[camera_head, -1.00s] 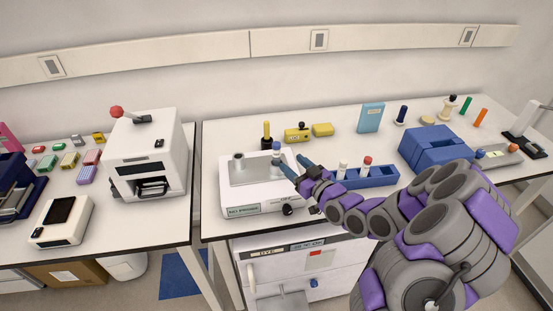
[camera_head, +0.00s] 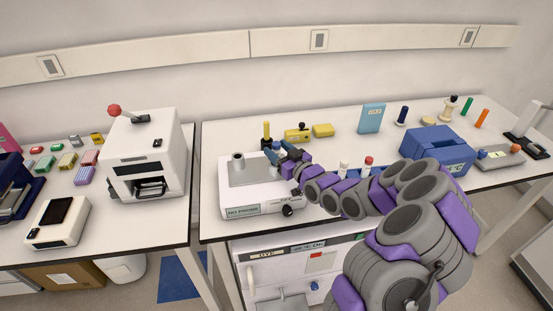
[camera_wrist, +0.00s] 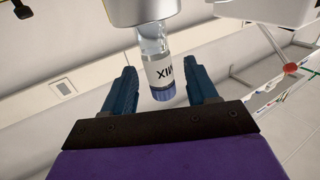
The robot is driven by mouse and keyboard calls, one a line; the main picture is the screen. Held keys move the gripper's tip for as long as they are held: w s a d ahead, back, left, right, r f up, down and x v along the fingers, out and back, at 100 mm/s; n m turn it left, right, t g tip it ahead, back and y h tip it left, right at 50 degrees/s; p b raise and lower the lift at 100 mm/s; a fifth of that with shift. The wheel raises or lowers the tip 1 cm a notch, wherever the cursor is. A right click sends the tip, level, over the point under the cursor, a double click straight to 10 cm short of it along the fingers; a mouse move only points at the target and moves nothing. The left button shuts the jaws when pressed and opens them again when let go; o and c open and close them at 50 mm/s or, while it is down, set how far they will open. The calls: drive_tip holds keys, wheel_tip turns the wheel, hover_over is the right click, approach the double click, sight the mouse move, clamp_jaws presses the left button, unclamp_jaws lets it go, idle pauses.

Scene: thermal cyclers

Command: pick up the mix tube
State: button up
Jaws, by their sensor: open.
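The mix tube (camera_wrist: 160,68) shows in the wrist view with a white label reading MIX upside down and a blue cap. Its far end meets a pale round holder (camera_wrist: 143,10). My gripper (camera_wrist: 162,75) is open, with one blue finger on each side of the tube and visible gaps between. The rest of the tube is mostly hidden there.
A yellow-topped tube (camera_head: 266,131) and yellow boxes (camera_head: 297,135) are close behind. A blue rack (camera_head: 352,174) with two capped tubes is to the right, partly behind my arm.

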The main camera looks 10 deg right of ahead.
drive_tip(key=shift+w+a, duration=0.3)
drive_tip(key=shift+w, duration=0.25)
clamp_jaws()
